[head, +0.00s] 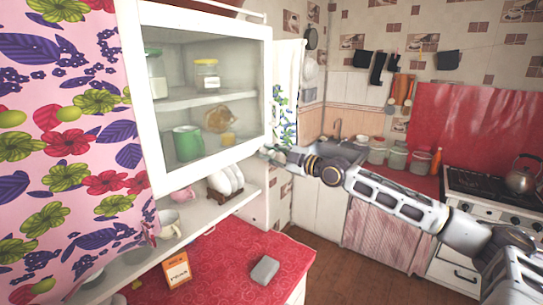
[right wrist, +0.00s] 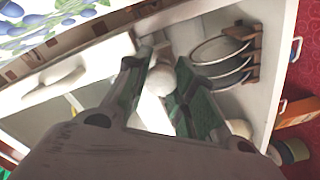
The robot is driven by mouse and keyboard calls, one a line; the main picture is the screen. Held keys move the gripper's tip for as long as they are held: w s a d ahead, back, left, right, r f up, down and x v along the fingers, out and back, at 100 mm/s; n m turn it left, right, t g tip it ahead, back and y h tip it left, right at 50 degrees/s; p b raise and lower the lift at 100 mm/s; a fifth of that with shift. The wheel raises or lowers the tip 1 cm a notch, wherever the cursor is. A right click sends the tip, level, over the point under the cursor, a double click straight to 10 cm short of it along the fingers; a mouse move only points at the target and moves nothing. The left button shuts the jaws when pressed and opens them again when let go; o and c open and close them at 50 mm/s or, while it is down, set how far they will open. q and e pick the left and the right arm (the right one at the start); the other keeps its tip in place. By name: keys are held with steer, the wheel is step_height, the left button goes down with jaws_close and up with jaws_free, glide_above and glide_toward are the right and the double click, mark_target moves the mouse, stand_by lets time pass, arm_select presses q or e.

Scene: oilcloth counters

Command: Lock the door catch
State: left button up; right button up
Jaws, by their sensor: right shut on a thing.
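The wall cabinet's door is a white frame (head: 266,85) around a glass pane, in the upper left of the head view. It looks shut or nearly shut; I cannot tell which. My right gripper (head: 270,152) is at the door's lower right corner. In the right wrist view my right gripper (right wrist: 165,72) has its two green-grey fingers on either side of a small round white knob (right wrist: 159,82), which looks like the door catch. It is shut on this knob. The catch is too small and covered to make out in the head view. My left gripper is not in view.
Below the door is an open shelf with a plate rack (head: 226,183), a cup (head: 169,223) and a pink cup (head: 183,194). An orange box (head: 177,271) and a grey block (head: 264,269) stand on the red counter (head: 222,255). A flowered curtain (head: 70,130) hangs left.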

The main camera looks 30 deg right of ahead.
steer(key=shift+m+b, duration=0.55)
steer(key=shift+m, duration=1.65)
steer(key=shift+m+b, duration=0.3)
steer(key=shift+m, duration=0.9)
steer(key=shift+d+r+m+p, duration=0.1)
steer(key=shift+m+p, duration=0.2)
steer(key=shift+m, duration=1.6)
steer(key=o, duration=1)
